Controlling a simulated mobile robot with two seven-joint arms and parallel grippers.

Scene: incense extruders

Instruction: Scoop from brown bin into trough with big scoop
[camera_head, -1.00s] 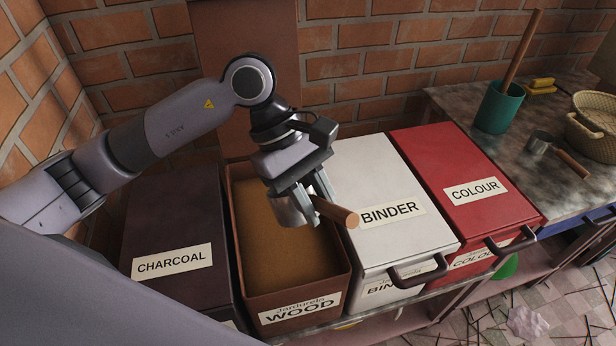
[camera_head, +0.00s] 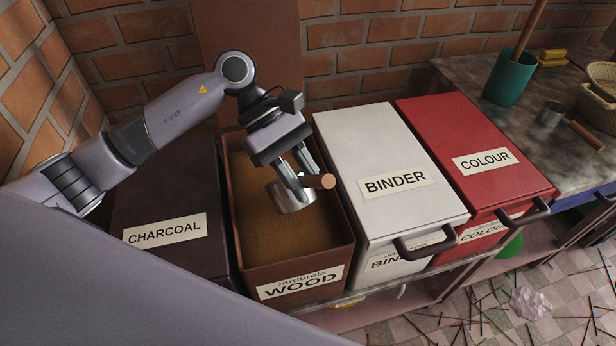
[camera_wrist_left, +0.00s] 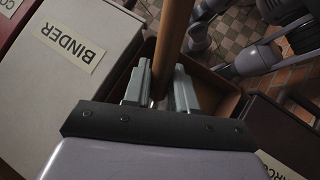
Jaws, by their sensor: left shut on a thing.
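The brown bin (camera_head: 328,265), labelled "Jardurela WOOD", is open and holds brown powder (camera_head: 255,240). My left gripper (camera_head: 299,182) is shut on the wooden handle (camera_head: 322,181) of the big metal scoop (camera_head: 289,197). The scoop's cup hangs inside the bin's opening, over or at the powder; I cannot tell if it touches. What the cup holds is hidden. In the left wrist view the handle (camera_wrist_left: 174,38) runs between the fingers (camera_wrist_left: 160,88). My right gripper and the trough are not seen.
The charcoal bin (camera_head: 165,190) is closed on the left. The closed white binder bin (camera_head: 365,140) and red colour bin (camera_head: 455,125) stand on the right. A bench holds a green cup (camera_head: 509,80), a smaller scoop (camera_head: 551,114) and a basket (camera_head: 600,100).

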